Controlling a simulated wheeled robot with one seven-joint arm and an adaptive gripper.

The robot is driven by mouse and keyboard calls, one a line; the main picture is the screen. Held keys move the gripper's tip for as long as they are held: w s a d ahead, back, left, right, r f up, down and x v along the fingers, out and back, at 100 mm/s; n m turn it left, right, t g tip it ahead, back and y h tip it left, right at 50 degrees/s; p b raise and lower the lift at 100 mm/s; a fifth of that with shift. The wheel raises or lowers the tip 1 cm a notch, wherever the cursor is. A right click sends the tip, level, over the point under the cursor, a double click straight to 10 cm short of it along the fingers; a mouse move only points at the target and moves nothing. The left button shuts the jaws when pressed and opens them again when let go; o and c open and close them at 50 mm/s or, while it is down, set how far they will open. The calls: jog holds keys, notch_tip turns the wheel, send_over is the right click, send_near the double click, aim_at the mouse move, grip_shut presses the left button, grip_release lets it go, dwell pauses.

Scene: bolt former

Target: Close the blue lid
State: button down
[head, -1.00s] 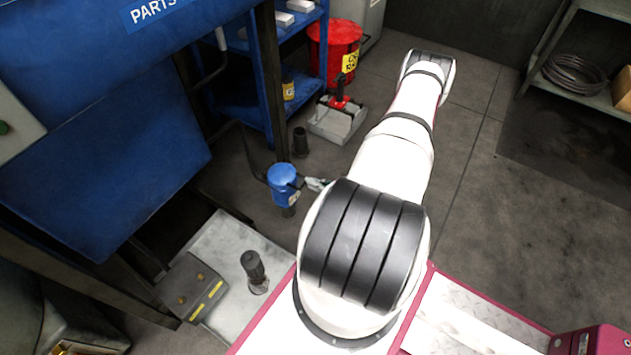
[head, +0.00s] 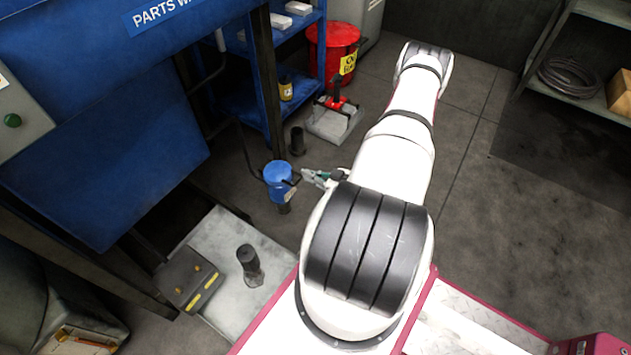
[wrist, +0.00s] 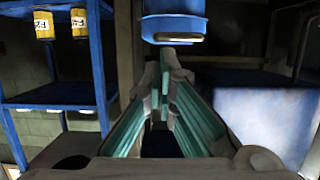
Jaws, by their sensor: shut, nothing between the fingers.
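A large blue panel (head: 60,30) lettered "PARTS WA…" stands at the upper left of the head view, above a blue box-like body (head: 110,160). I take the panel for the blue lid, raised, but its hinge and far edges are out of view. A small blue cylinder (head: 279,181) on a dark bent rod stands out from this machine. It also shows at the top of the wrist view (wrist: 173,25). My gripper (head: 306,176) is shut and empty beside the cylinder. In the wrist view its teal-lined fingers (wrist: 165,62) meet just below the cylinder; contact is unclear.
A blue shelf unit (head: 250,100) and a red bin (head: 336,48) stand behind. A rack with coiled cable (head: 572,77) is at right. The floor right of my arm is clear.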

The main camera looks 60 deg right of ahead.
jog(key=s+f+p, duration=0.1)
jog(key=s+f, duration=0.5)
jog(key=f, duration=0.1)
jog(key=shift+s+d+p, duration=0.15)
jog(key=shift+s+p, duration=0.15)
jog(key=shift+f, duration=0.1)
